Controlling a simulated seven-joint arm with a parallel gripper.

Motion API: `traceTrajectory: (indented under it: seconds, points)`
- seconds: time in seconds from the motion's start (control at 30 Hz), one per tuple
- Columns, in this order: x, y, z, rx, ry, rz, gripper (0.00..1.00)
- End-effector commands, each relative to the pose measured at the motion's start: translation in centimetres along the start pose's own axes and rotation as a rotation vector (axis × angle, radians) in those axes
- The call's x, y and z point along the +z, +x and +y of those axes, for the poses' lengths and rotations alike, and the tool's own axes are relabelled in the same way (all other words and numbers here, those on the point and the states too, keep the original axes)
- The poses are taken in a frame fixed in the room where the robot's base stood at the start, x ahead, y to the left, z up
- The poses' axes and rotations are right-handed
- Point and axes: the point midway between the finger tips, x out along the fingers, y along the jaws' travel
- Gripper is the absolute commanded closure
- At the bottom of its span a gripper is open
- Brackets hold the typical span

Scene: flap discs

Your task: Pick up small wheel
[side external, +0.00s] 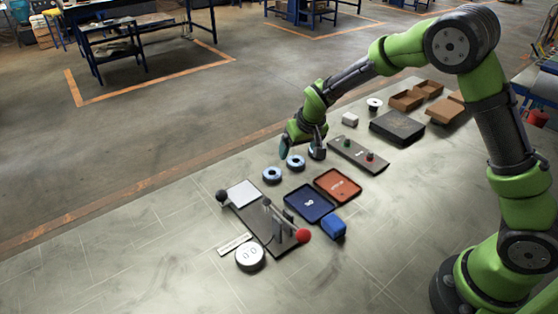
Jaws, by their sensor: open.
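Two small blue ring-shaped discs with dark centres lie flat on the work surface near its middle. One disc (272,174) is at the left, and the other disc (295,162) is just right of it and farther back. I cannot tell from this view which is the small wheel. My gripper (301,152) points down, open, above and close behind the right disc. Its exact height over the surface is hard to judge.
A blue tray (309,216) and a red tray (352,186) lie in front of the discs. A black lever device (285,244) stands front left, and a button panel (376,166) lies right of my gripper. Boxes (405,101) stand back right. The surface left of the discs is clear.

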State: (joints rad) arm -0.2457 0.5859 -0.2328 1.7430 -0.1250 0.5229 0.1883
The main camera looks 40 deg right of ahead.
Motion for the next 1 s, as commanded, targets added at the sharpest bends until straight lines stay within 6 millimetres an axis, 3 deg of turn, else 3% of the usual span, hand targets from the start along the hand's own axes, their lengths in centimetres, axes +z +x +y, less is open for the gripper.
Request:
traceTrajectory:
  seconds: [0.17,0.43,0.73,1.0]
  points:
    - [0.1,1.3,0.1,0.0,0.001,-0.001,0.11]
    - [0.2,5.1,0.4,-0.001,0.0,-0.001,0.11]
    - [0.2,5.5,0.3,-0.002,0.001,0.001,0.11]
    - [0.2,5.5,0.3,-0.001,0.0,0.001,0.51]
